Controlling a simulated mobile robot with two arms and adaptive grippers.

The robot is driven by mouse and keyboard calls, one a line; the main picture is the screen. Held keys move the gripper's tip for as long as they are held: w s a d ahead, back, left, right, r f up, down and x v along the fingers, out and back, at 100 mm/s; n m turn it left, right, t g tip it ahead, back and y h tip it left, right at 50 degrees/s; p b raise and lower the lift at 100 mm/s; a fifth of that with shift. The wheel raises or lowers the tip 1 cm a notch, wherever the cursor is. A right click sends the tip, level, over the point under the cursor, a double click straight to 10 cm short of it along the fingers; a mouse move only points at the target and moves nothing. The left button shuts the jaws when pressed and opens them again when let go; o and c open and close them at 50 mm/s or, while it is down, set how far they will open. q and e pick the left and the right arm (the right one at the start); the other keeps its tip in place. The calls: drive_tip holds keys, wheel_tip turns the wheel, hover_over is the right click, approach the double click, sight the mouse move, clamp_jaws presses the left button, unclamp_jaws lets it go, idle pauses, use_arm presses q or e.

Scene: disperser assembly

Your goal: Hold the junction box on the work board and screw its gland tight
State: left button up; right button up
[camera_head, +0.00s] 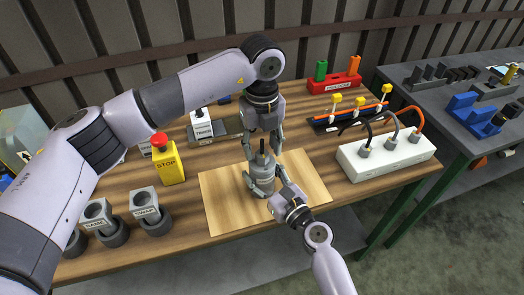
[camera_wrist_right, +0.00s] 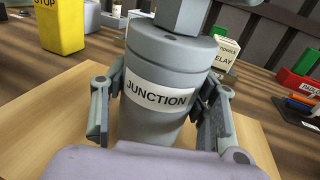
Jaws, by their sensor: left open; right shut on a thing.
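The grey junction box (camera_head: 263,186) stands upright on the light wooden work board (camera_head: 222,214). In the right wrist view its white JUNCTION label (camera_wrist_right: 157,95) faces the camera. My right gripper (camera_head: 266,183) is shut on the box, with one finger on each side of its body; its fingers also show in the wrist view (camera_wrist_right: 158,115). A grey gland (camera_wrist_right: 182,14) with flat faces sits on top of the box. My left gripper (camera_head: 262,147) points down from above, open, its fingers on either side of the gland's upper part. Whether they touch it, I cannot tell.
A yellow stop button box (camera_head: 168,165) stands left of the board. Grey labelled holders (camera_head: 150,213) are at the front left. A white block with cables (camera_head: 385,157) is to the right. A relay box (camera_head: 201,127) and red rack (camera_head: 334,83) stand behind.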

use_arm(q)
drive_tip(key=shift+f, duration=1.1)
drive_tip(key=shift+c, duration=0.6)
clamp_jaws()
